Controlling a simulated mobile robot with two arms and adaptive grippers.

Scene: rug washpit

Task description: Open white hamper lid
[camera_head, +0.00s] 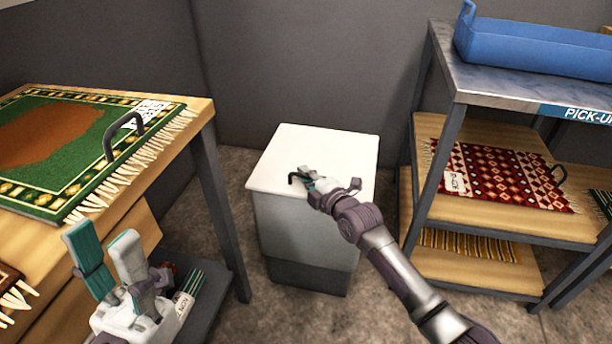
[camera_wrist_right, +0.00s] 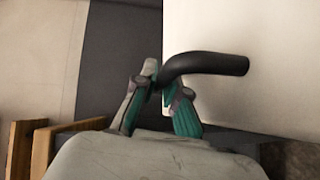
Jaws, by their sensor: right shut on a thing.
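The white hamper (camera_head: 305,225) stands on the floor against the back wall, with its flat white lid (camera_head: 325,145) down. A dark curved handle (camera_wrist_right: 205,64) sits on the lid near its front left edge. My right gripper (camera_head: 302,178) reaches over the lid and is shut on the handle's end. In the right wrist view the gripper (camera_wrist_right: 165,95) has its teal fingers around the handle's bent end. My left gripper (camera_head: 100,255) is at the lower left, its teal fingers apart and empty, away from the hamper.
A wooden table (camera_head: 195,120) with a green fringed rug (camera_head: 60,150) is at the left. A metal shelf (camera_head: 450,90) with a red patterned rug (camera_head: 500,175) and a blue tub (camera_head: 530,50) stands close on the right. Bare floor (camera_head: 210,210) lies between the table and hamper.

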